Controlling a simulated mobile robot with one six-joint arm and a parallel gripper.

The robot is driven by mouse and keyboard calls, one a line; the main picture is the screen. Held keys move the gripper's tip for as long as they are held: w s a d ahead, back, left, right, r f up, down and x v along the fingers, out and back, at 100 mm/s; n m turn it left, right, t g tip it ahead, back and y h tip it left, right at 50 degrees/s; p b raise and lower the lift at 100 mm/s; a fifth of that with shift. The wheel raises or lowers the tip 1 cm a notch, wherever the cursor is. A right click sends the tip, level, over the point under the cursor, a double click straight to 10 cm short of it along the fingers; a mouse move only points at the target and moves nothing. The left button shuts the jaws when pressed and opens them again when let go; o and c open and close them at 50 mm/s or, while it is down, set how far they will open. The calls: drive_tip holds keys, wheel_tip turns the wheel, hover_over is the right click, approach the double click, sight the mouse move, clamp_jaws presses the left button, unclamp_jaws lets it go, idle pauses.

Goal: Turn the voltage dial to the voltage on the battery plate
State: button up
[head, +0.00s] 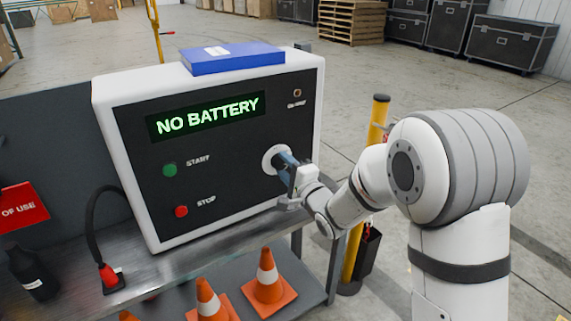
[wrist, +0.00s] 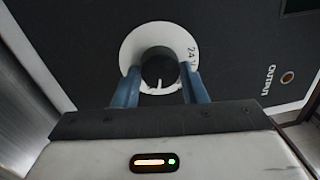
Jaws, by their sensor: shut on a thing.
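The voltage dial is a black round knob (wrist: 159,66) on a white disc on the front of the charger (head: 218,150). My gripper (wrist: 158,92) is shut on the knob, with one blue finger on each side. In the head view my gripper (head: 287,167) covers most of the dial (head: 271,159). The knob's white pointer line shows between the fingers in the wrist view. A "24" marking (wrist: 191,52) shows on the disc; other markings are hidden. The charger's display (head: 208,115) reads "NO BATTERY" in green. No battery plate can be made out.
The charger has a green START button (head: 170,170) and a red STOP button (head: 181,211). A blue box (head: 232,59) lies on its top. A black cable with a red connector (head: 109,276) rests on the metal bench. Orange cones (head: 267,277) and a yellow post (head: 378,120) stand nearby.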

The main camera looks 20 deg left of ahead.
drive_tip(key=shift+a+m+p, duration=0.1)
drive_tip(key=shift+m+p, duration=0.2)
drive_tip(key=shift+m, duration=0.9)
drive_tip(key=o, duration=1)
drive_tip(key=shift+c, duration=0.2)
drive_tip(key=v, duration=0.8)
drive_tip(key=shift+p, duration=0.45)
drive_tip(key=shift+r, duration=0.1)
